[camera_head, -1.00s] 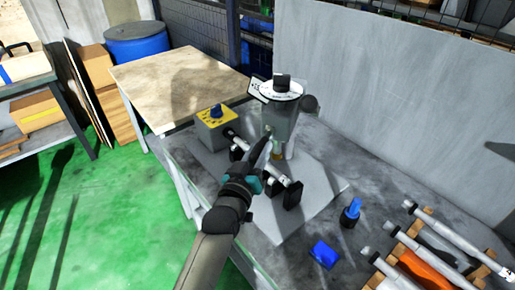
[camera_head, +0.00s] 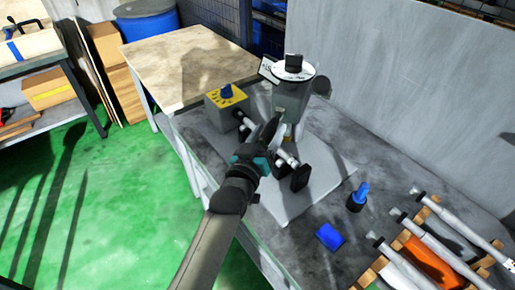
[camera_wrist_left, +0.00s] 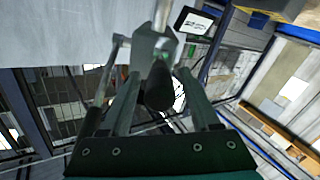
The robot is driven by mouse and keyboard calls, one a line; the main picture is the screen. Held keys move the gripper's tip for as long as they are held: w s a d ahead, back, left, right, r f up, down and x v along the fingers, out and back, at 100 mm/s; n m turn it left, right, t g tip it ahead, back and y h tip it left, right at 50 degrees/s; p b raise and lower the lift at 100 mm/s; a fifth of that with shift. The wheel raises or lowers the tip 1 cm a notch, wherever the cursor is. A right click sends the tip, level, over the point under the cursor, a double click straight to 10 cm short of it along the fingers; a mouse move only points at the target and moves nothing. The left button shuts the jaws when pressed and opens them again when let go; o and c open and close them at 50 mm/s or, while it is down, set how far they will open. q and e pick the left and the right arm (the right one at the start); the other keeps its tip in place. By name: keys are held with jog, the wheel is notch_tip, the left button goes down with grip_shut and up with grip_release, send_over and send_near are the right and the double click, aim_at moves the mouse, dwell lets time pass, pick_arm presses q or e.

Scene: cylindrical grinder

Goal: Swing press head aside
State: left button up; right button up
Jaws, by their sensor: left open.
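The press head (camera_head: 289,98) is a grey upright body with a white dial (camera_head: 294,70) and a black knob on top. A dark round knob (camera_head: 322,84) sticks out at its right side. My left gripper (camera_head: 272,131) is in front of the press head's lower part, over the grey base plate. In the left wrist view the two fingers (camera_wrist_left: 158,108) are open, with a dark round-ended part (camera_wrist_left: 159,88) showing between them in front of a grey bracket (camera_wrist_left: 152,45). I cannot tell whether they touch it. My right gripper is not in view.
A yellow-topped box with a blue knob (camera_head: 226,97) stands left of the press. A bar with black end blocks (camera_head: 300,178) lies close under my gripper. A blue-topped bottle (camera_head: 358,197), a blue block (camera_head: 329,236) and a rack of rods (camera_head: 430,250) are at right.

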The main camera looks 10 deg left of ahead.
pick_arm(q)
jog(key=v, duration=1.4)
jog(key=shift+s, duration=0.4)
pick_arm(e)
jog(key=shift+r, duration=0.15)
